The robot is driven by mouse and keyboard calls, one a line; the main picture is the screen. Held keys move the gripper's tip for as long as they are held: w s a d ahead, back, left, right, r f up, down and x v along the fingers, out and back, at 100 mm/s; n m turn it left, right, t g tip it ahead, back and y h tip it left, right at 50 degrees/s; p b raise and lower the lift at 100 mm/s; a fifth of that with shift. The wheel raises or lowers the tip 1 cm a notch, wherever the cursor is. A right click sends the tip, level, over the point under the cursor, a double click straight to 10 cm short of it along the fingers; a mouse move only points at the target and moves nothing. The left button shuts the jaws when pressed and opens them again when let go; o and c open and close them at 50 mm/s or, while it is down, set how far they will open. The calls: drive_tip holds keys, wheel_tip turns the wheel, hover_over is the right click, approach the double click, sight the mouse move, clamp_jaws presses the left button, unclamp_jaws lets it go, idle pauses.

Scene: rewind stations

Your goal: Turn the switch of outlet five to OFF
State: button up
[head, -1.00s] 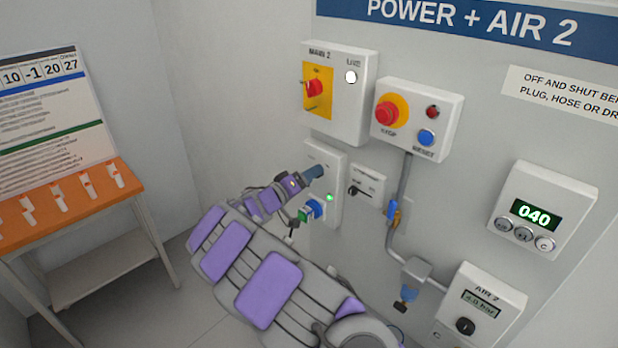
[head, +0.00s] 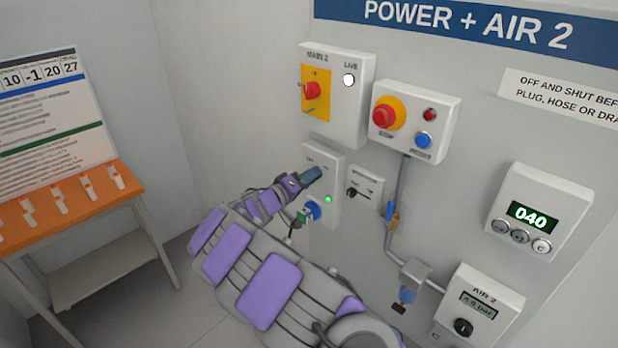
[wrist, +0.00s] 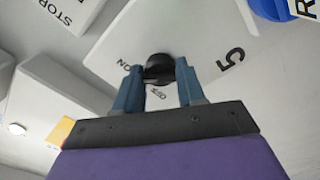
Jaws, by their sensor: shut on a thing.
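The outlet five box (head: 322,201) is a pale box on the wall below the main switch box. The wrist view shows its face (wrist: 205,45) with a large 5 and the words ON and OFF. Its black round switch (wrist: 159,66) sits between the two blue fingertips of my gripper (wrist: 160,80), which is shut on it. In the head view my gripper (head: 311,176) is at the upper part of the box and hides the switch.
Close by are the main box with a red rotary switch (head: 312,91), the stop and reset box (head: 415,120), and a small box with a black knob (head: 364,188). A pipe (head: 396,190) runs down the wall. An orange-topped table (head: 75,205) stands left.

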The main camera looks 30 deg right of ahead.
drive_tip(key=n+p, duration=0.4)
drive_tip(key=n, duration=0.4)
drive_tip(key=shift+f+n+p, duration=0.1)
drive_tip(key=shift+n+p, duration=0.25)
drive_tip(key=shift+n, duration=0.05)
drive_tip(key=n+p, duration=0.2)
drive_tip(key=n, duration=0.2)
drive_tip(key=shift+n+p, duration=1.1)
drive_tip(key=shift+n, duration=0.7)
drive_tip(key=o, duration=1)
